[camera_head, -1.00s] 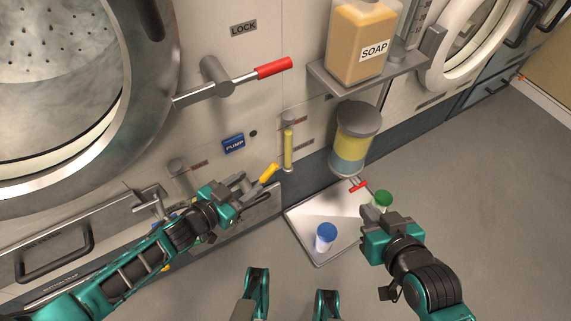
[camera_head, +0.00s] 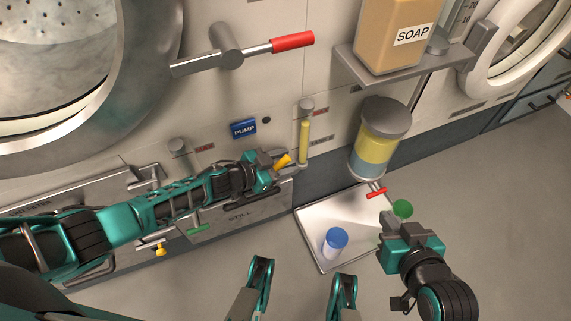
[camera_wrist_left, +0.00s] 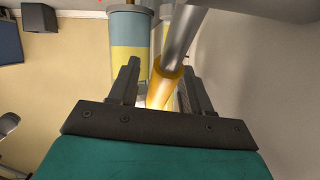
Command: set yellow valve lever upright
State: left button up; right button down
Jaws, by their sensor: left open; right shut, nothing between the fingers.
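The yellow valve lever (camera_head: 283,161) is low on the machine front in the head view, tilted and partly hidden by my left gripper (camera_head: 279,159). In the left wrist view, the lever's yellow sleeve (camera_wrist_left: 165,82) on a grey rod (camera_wrist_left: 184,38) lies between the two fingers of my left gripper (camera_wrist_left: 160,88). The fingers stand apart on either side of it; whether either touches it I cannot tell. My right gripper (camera_head: 387,222) is shut and empty by the right edge of the tray.
A yellow sight tube (camera_head: 303,142) stands just right of the lever. A green cap (camera_head: 403,208) is beside my right gripper. A red-handled lever (camera_head: 292,42) sits above.

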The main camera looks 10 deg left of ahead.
pick_arm(q)
jog(key=shift+w+d+f, duration=0.1)
jog(key=shift+w+d, duration=0.05)
jog(key=shift+c, duration=0.2)
grip_shut()
dwell(0.4)
